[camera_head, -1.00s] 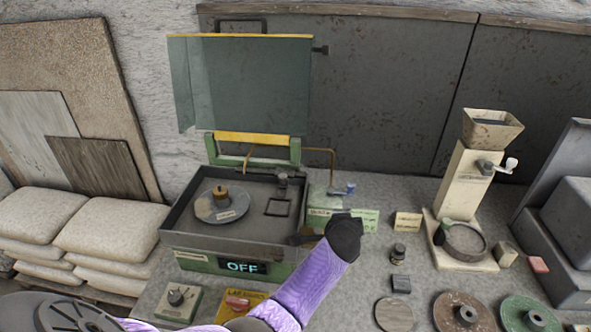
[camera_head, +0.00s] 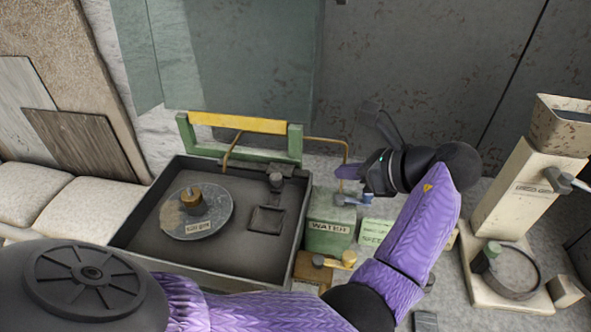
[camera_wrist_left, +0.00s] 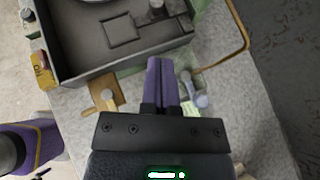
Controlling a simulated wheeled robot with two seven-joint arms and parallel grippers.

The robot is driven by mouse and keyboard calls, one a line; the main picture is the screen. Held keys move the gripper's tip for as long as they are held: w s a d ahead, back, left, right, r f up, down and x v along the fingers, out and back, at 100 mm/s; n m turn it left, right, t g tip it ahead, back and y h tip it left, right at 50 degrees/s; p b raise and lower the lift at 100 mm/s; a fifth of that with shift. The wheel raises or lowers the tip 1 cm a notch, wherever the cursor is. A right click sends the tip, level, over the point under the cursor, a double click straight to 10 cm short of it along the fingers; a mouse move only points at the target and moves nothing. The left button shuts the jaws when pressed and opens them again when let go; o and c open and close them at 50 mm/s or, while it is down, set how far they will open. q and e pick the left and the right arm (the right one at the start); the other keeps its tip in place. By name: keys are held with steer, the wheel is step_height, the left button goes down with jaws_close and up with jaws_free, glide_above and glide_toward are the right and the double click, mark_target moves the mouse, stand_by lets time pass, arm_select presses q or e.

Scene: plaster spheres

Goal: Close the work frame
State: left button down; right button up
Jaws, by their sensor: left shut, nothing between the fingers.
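A small dark square frame (camera_head: 265,219) lies inside the grey tray (camera_head: 128,236) of the green machine, right of a round disc (camera_head: 183,222) with a brass knob. The small frame also shows in the left wrist view (camera_wrist_left: 121,29). I cannot tell for sure whether this is the work frame. My left gripper (camera_head: 345,172) has its purple fingers pressed together, empty, beyond the tray's right side near the water box (camera_head: 330,222). In the left wrist view its fingers (camera_wrist_left: 161,66) point toward the tray's edge. My right gripper is not in view.
A raised glass hood (camera_head: 235,60) with a yellow-edged hinge bar (camera_head: 238,123) stands behind the tray. A bent copper pipe (camera_head: 345,150) and a blue tap (camera_head: 352,199) are close to my gripper. A brass lever (camera_head: 335,260) sits at front. A cream grinder (camera_head: 510,200) stands right.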

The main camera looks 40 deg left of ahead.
arm_select(q)
step_height(320, 180, down, 5)
steer(key=b, duration=0.6)
glide_toward(280, 183)
steer(key=f, duration=0.1)
steer(key=a+f, duration=0.1)
steer(key=f, duration=0.1)
steer(key=shift+a+f, duration=0.3)
steer(key=shift+f, duration=0.05)
steer(key=a, duration=0.4)
steer(key=shift+a+f, duration=0.1)
steer(key=shift+a, duration=0.1)
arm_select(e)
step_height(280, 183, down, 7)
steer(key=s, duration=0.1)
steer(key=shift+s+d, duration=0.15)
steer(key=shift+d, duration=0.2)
